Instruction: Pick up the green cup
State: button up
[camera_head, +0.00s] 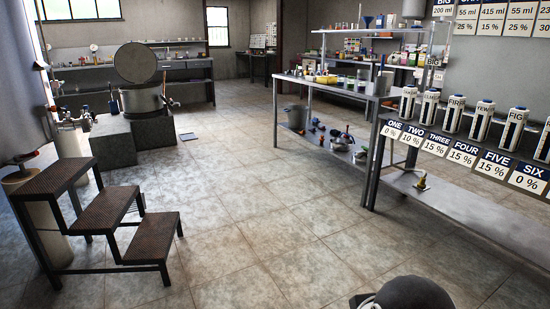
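I cannot pick out a green cup for certain. Many small coloured items stand on the far tables and shelves, too small to tell apart, some of them greenish. A dark rounded part of my own arm shows at the bottom edge, right of the middle. My gripper's fingers are not visible.
Brown metal steps (105,215) stand at the left by a large tank (20,85). A lidded pot (142,101) sits on grey blocks. A long metal table (330,88) and a lower bench (460,190) with numbered canisters run along the right. The tiled floor (240,215) between is open.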

aim_at(351, 80)
jog(key=i, duration=2.55)
